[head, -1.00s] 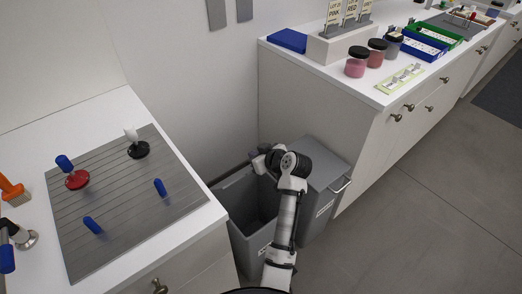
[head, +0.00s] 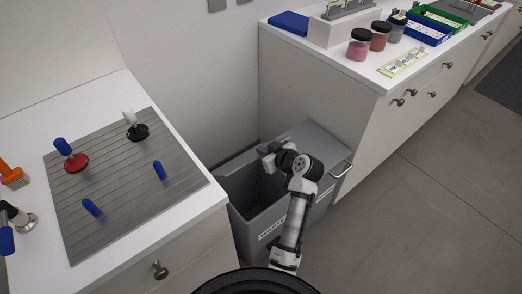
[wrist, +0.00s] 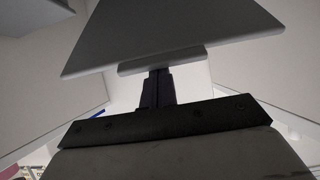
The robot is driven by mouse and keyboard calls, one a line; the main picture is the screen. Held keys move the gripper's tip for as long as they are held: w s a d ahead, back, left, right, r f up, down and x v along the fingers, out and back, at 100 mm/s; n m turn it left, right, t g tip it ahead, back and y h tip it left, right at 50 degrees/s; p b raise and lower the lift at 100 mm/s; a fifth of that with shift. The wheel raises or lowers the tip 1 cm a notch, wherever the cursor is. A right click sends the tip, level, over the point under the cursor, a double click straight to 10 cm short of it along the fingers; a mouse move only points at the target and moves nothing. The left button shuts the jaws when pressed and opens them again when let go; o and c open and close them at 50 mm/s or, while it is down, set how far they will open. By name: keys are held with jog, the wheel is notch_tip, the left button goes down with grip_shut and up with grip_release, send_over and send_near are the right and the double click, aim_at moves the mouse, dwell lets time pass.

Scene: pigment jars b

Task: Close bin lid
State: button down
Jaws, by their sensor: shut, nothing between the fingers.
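The grey waste bin (head: 250,217) stands on the floor between the two counters in the head view. Its left part is open at the top, with a dark inside. A flat grey lid-like top (head: 322,142) with a bar handle (head: 342,170) is at its right; my arm partly hides where they join. My gripper (head: 266,150) is shut and empty, above the rear of the opening. In the wrist view, a grey panel (wrist: 175,28) with a lip lies just beyond my shut fingertips (wrist: 157,72). I cannot tell whether they touch.
The left counter (head: 190,222) and right counter (head: 345,100) closely flank the bin, with a wall behind. A grey ribbed mat (head: 120,195) with blue-handled items lies on the left counter. Jars (head: 360,45) stand on the right one. Floor (head: 400,220) at the right is clear.

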jog(key=s+d+f+t+b, duration=0.1)
jog(key=s+d+f+b, duration=0.1)
jog(key=f+b, duration=0.3)
jog(key=s+d+f+y+b, duration=0.1)
jog(key=s+d+f+b, duration=0.2)
jog(key=s+f+b, duration=0.2)
jog(key=shift+f+t+b, duration=0.4)
jog(key=shift+f+b, duration=0.4)
jog(key=shift+b, duration=0.85)
jog(key=shift+w+a+r, duration=0.1)
